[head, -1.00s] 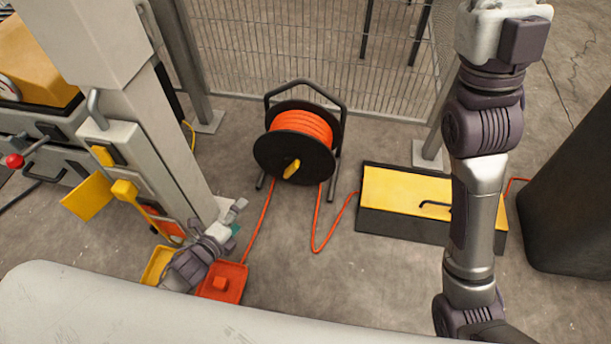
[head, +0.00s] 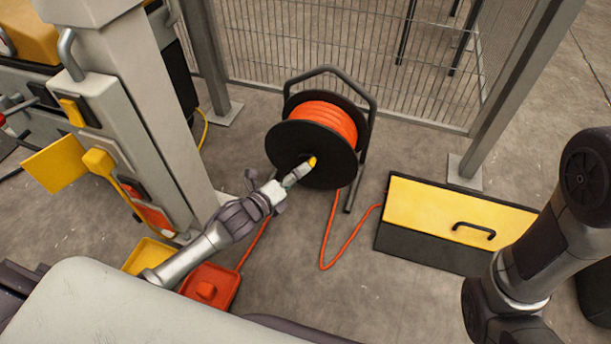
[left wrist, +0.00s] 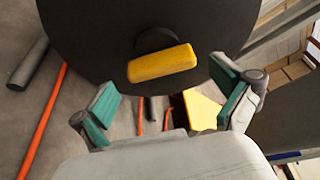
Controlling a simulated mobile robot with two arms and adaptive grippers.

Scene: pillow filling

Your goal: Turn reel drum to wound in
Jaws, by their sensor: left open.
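The reel drum (head: 298,143) stands upright in its black frame, with orange cable (head: 325,117) wound on it and a yellow handle (head: 312,162) on its face. My left gripper (head: 290,180) is at the lower part of the drum face, beside the handle. In the left wrist view the black drum (left wrist: 90,30) fills the top, and the handle (left wrist: 162,63) lies ahead of the two teal-padded fingers (left wrist: 165,100), which are spread apart and empty. Loose orange cable (head: 326,235) runs from the reel over the floor. My right gripper is out of view.
A yellow-topped black box (head: 450,210) stands right of the reel. A mesh fence (head: 310,50) is behind. A grey machine column (head: 130,120) is at left, with a red box (head: 212,286) and a yellow tray (head: 150,256) near its foot.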

